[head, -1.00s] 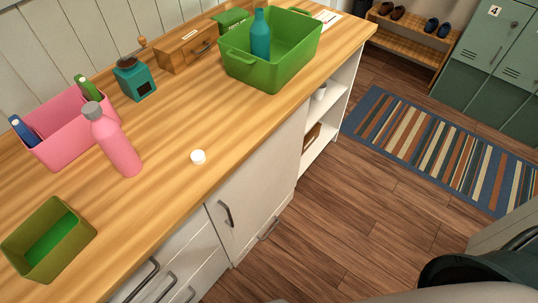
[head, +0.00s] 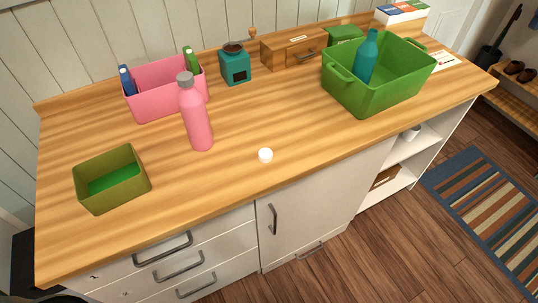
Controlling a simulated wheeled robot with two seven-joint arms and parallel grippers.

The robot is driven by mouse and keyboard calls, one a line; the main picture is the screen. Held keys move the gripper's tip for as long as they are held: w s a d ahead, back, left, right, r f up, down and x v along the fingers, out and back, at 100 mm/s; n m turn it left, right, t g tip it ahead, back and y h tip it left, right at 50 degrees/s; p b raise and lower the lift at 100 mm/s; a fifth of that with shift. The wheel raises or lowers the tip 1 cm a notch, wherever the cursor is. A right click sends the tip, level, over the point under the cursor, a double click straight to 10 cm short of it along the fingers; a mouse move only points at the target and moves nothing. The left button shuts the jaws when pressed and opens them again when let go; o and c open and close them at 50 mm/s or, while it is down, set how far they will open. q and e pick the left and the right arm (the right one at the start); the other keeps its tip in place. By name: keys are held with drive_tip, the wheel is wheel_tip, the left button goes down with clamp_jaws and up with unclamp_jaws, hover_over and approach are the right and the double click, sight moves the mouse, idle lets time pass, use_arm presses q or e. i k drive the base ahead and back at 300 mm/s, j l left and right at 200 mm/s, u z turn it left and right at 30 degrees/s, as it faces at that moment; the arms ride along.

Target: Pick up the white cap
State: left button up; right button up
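The white cap (head: 265,155) lies on the wooden counter top (head: 230,185) near its front edge, above the cabinet door. It is small and round and stands clear of other things. The pink bottle (head: 196,115) with a grey cap stands upright to its left. Neither of my grippers shows in the head view.
A pink bin (head: 165,88) with bottles, a teal grinder (head: 234,64) and a wooden drawer box (head: 291,47) stand at the back. A green crate (head: 378,85) holding a teal bottle (head: 365,57) is right. An olive box (head: 112,180) is left. Counter around the cap is clear.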

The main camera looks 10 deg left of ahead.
sight(265, 154)
drive_tip(key=l+u, duration=0.3)
drive_tip(key=l, duration=0.35)
drive_tip(key=k+l+u, duration=0.1)
drive_tip(key=l+u, duration=0.2)
drive_tip(key=l, duration=0.35)
